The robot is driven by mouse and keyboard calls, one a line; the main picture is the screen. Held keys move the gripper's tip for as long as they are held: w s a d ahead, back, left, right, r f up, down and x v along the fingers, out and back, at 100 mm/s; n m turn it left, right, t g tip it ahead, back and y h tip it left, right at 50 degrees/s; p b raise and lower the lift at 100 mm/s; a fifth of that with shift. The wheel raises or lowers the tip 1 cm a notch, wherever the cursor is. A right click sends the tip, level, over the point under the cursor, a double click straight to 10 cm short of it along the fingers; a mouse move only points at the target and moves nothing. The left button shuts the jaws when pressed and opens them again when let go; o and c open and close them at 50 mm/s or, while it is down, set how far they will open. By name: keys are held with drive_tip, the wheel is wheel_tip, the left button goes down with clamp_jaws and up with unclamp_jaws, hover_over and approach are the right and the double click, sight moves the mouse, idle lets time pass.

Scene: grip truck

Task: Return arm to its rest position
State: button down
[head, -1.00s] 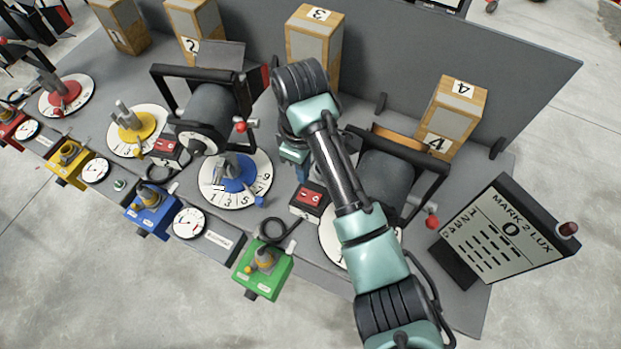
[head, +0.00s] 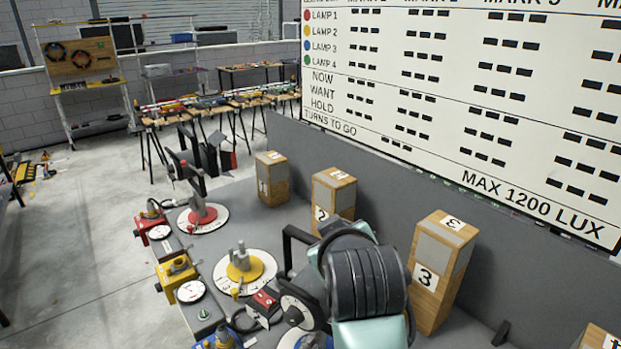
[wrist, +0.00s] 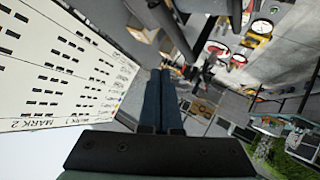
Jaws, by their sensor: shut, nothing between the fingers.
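My gripper (wrist: 161,75) shows in the wrist view as two dark blue fingers lying together, shut and empty. In the head view my arm's teal and black links rise at the bottom centre, and the gripper itself is out of that picture. The arm hides part of the bench and the nearest lamp and dial. No object touches the fingers in the wrist view.
Wooden blocks numbered 1 (head: 271,179), 2 (head: 333,200) and 3 (head: 441,270) stand along the grey back panel. A red dial (head: 202,216) and a yellow dial (head: 244,268) are at left. A big lamp board (head: 470,90) rises behind. Open floor lies left.

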drive_tip(key=s+a+r+m+t+b, duration=0.1)
drive_tip(key=a+r+t, duration=0.15)
drive_tip(key=r, duration=0.35)
drive_tip(key=s+a+r+t+b, duration=0.1)
drive_tip(key=s+r+t, duration=0.15)
drive_tip(key=r, duration=0.45)
drive_tip(key=s+r+m+t+b, duration=0.2)
drive_tip(key=s+r+m+t, duration=0.2)
drive_tip(key=s+r+t, duration=0.6)
drive_tip(key=s+r, duration=0.6)
drive_tip(key=r, duration=0.1)
drive_tip(key=shift+s+m, duration=0.2)
drive_tip(key=shift+m, duration=0.2)
